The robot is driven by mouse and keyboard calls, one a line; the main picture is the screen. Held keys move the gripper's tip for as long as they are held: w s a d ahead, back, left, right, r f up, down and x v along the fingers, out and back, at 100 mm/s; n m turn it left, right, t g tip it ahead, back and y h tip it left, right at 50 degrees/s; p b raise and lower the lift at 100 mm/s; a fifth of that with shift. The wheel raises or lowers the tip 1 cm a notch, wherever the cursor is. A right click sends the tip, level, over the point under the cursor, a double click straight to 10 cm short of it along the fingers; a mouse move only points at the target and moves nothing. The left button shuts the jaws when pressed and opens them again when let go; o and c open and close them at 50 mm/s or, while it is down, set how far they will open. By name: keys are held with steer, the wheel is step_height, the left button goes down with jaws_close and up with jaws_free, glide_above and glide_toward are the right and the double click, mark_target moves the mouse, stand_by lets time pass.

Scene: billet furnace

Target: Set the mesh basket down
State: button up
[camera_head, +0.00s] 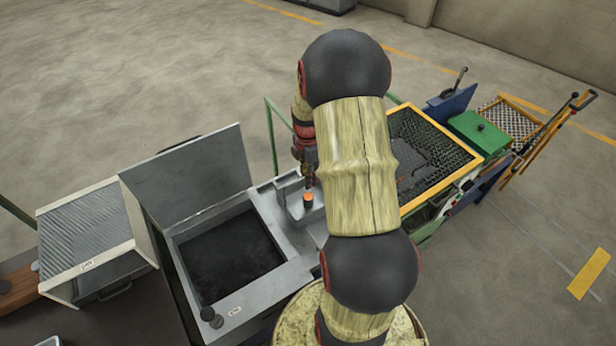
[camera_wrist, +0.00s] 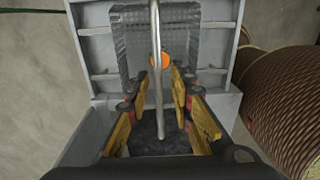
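The mesh basket (camera_wrist: 130,45) shows in the wrist view as a grey mesh-walled shape within a grey metal frame. A thin metal bar (camera_wrist: 156,25), seemingly its handle, runs between my gripper's yellow-padded fingers. An orange round piece (camera_wrist: 166,60) shows beside the bar. My gripper (camera_wrist: 160,92) has its fingers apart, with gaps visible on both sides of the bar. In the head view, my gripper (camera_head: 311,178) points down above the grey bench and the orange piece (camera_head: 308,199). My arm hides part of this area, and I cannot tell what the basket's underside touches.
An open dark-filled grey box (camera_head: 230,258) with a raised lid (camera_head: 190,185) stands left of my gripper. A yellow-rimmed bin lined with mesh (camera_head: 440,120) stands right. A ribbed brown cylinder (camera_wrist: 285,105) is close on the right in the wrist view.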

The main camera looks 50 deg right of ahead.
step_height(320, 180, up, 12)
steer(key=w+a+r+m+t, duration=0.1)
steer(key=w+a+r+m, duration=0.1)
steer(key=a+r, duration=0.45)
steer(key=s+a+r+m+t+h, duration=0.15)
steer(key=a+r+m, duration=0.45)
steer(key=a, duration=0.7)
steer(key=s+a+r+m+t, duration=0.1)
steer(key=s+a+r+m, duration=0.1)
steer(key=s+a, duration=0.3)
steer(key=s+a+r+m+t+y, duration=0.1)
steer(key=s+a+r+m+t, duration=0.1)
steer(key=s+a, duration=0.4)
steer(key=shift+a+r+m+p, duration=0.3)
steer(key=shift+a+r+m, duration=0.15)
steer(key=shift+a+m, duration=0.75)
steer(key=shift+t, duration=0.25)
step_height(320, 180, down, 13)
steer(key=b, duration=1.2)
steer(key=shift+r+b, duration=0.15)
steer(key=shift+b, duration=0.25)
